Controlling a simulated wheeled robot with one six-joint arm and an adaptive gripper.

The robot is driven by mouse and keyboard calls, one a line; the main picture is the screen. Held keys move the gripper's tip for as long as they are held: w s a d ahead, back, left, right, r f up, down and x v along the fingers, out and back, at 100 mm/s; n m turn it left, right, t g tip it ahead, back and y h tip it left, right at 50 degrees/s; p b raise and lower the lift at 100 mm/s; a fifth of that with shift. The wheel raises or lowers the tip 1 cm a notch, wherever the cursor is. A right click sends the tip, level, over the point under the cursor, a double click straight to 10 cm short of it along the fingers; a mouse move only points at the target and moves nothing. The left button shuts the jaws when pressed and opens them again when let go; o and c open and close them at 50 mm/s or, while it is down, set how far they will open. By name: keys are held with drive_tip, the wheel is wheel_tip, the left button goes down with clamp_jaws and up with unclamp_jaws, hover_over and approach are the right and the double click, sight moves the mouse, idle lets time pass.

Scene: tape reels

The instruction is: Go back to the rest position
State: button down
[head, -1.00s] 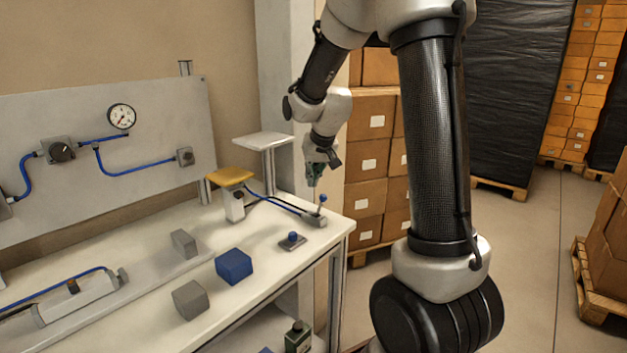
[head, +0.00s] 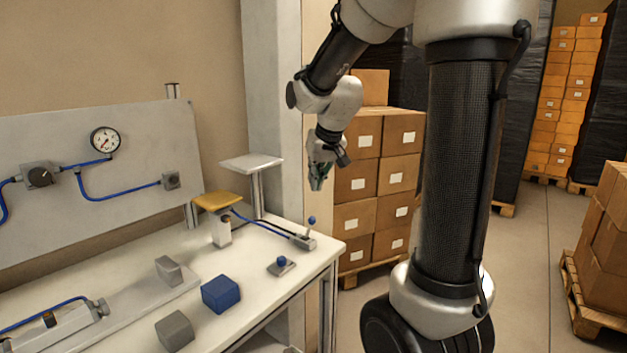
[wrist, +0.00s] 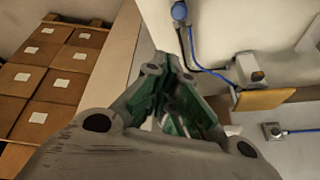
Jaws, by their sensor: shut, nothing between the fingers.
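My gripper (head: 318,180) hangs from my bent arm in the head view, in the air near the table's right end and in front of the stacked boxes. It is shut and empty. In the wrist view its green-padded fingers (wrist: 178,100) come together over the table edge. The white table (head: 245,268) bears a lever with a blue knob (head: 311,222), which stands below the gripper and apart from it. The lever's blue knob (wrist: 179,11) also shows in the wrist view.
A blue block (head: 221,294), grey blocks (head: 174,330) and a small blue-knobbed plate (head: 281,265) sit on the table. A yellow pad (head: 217,201) and a white stand (head: 251,161) rise at its back.

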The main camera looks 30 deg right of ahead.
drive_tip(key=s+a+r+n, duration=0.1)
drive_tip(key=s, duration=1.1)
drive_tip(key=s+a+r+n, duration=0.1)
drive_tip(key=s+a, duration=0.1)
drive_tip(key=s, duration=1.1)
drive_tip(key=shift+g, duration=0.4)
